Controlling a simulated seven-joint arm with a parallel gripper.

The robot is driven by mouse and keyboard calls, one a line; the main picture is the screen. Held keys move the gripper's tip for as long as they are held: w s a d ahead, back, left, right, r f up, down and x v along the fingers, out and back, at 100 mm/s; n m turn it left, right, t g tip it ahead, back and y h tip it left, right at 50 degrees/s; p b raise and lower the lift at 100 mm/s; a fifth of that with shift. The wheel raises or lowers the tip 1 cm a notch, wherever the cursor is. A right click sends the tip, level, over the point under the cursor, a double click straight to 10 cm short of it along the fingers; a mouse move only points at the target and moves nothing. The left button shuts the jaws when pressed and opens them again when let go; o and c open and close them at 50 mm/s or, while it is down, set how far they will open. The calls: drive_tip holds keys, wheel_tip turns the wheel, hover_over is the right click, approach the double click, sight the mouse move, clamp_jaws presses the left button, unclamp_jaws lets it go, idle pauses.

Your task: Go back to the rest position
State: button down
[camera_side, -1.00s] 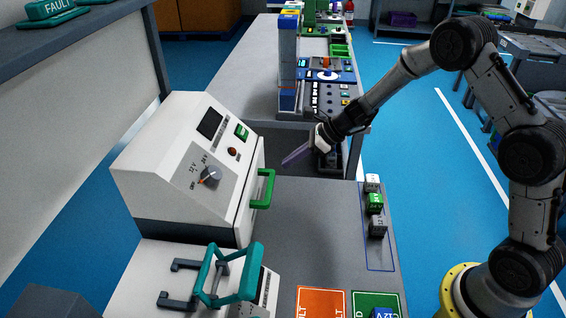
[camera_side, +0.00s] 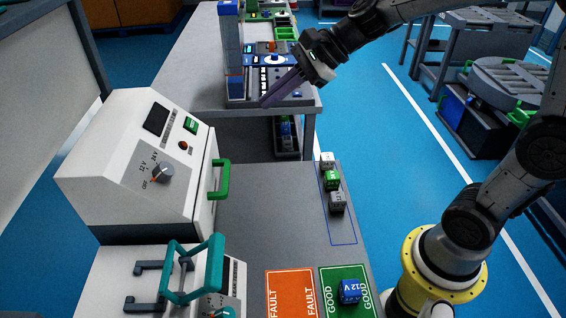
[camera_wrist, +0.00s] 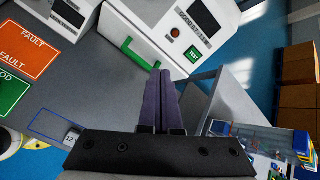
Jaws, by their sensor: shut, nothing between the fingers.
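My gripper (camera_side: 283,88) has long purple fingers and is raised in the air in the side view, in front of the far bench and above the grey work table. The fingers lie together and hold nothing. In the wrist view the gripper (camera_wrist: 162,85) points toward the white tester (camera_side: 140,165) with its green handle. The tester also shows in the wrist view (camera_wrist: 183,30). No task object other than the arm is named.
Small blocks (camera_side: 331,181) stand in a blue outline on the grey table (camera_side: 270,210). A blue 12V block (camera_side: 349,291) sits on the green GOOD pad (camera_side: 333,303), beside the orange FAULT pad (camera_side: 291,295). A teal-handled fixture (camera_side: 195,272) stands in front.

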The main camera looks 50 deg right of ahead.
drive_tip(key=s+a+r+n+h, duration=0.1)
drive_tip(key=s+r+n, duration=0.2)
drive_tip(key=s+n, duration=0.45)
drive_tip(key=s+d+f+n+h, duration=0.2)
drive_tip(key=s+d+f+n, duration=0.1)
drive_tip(key=s+n, duration=0.3)
drive_tip(key=s+d+f+n+g+h, duration=0.1)
drive_tip(key=s+d+f+n+h, duration=0.2)
drive_tip(key=s, duration=0.7)
drive_tip(key=d+n, duration=0.2)
drive_tip(key=n, duration=0.1)
drive_tip(key=shift+s, duration=0.15)
